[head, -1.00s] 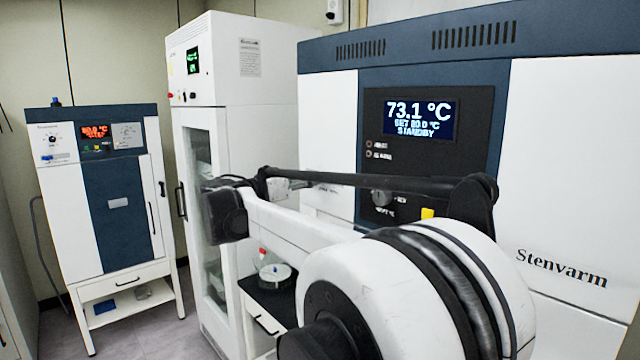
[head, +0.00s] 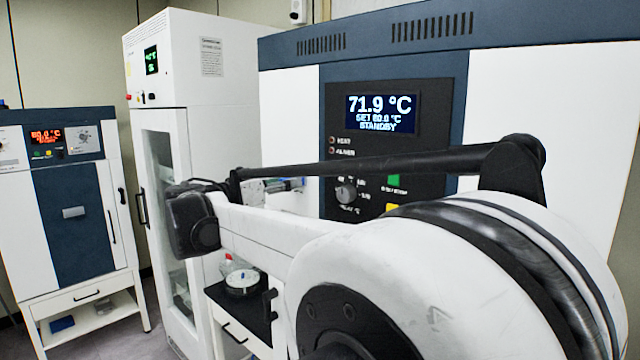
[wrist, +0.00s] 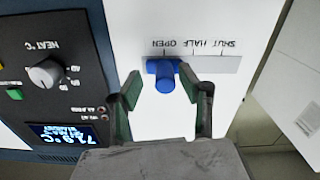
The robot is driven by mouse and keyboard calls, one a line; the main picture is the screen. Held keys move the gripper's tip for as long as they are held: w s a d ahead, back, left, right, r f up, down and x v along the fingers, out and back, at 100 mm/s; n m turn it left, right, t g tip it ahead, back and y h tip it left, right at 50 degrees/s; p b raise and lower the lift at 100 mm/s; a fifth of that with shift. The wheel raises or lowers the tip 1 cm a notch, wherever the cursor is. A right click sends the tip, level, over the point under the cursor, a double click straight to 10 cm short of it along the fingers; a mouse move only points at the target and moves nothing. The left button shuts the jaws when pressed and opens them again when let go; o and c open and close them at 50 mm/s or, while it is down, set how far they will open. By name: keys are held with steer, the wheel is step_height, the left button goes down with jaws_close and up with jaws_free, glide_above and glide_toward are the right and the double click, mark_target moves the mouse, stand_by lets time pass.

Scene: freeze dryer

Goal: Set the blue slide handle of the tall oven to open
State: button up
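The tall oven (head: 530,120) stands at the right in the head view, with a white front, a dark blue band and a display reading 71.9 °C. In the wrist view, which is upside down, the blue slide handle (wrist: 164,76) sits on a grey strip (wrist: 215,65) marked OPEN, HALF and SHUT. The handle is at the OPEN mark. My gripper (wrist: 164,88) is open, its two fingers on either side of the handle. The right finger is very near the handle; I cannot tell whether it touches. In the head view my arm hides part of the oven's front.
The oven's dark control panel (wrist: 50,75) with a knob and green button is beside the strip. A tall white cabinet (head: 215,90) and a smaller blue-and-white oven (head: 75,220) stand left. A black-topped stand (head: 255,297) holds a round white item.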

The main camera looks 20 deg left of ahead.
steer(key=shift+a, duration=0.1)
steer(key=v, duration=1.1)
steer(key=shift+s, duration=0.4)
steer(key=shift+a, duration=0.1)
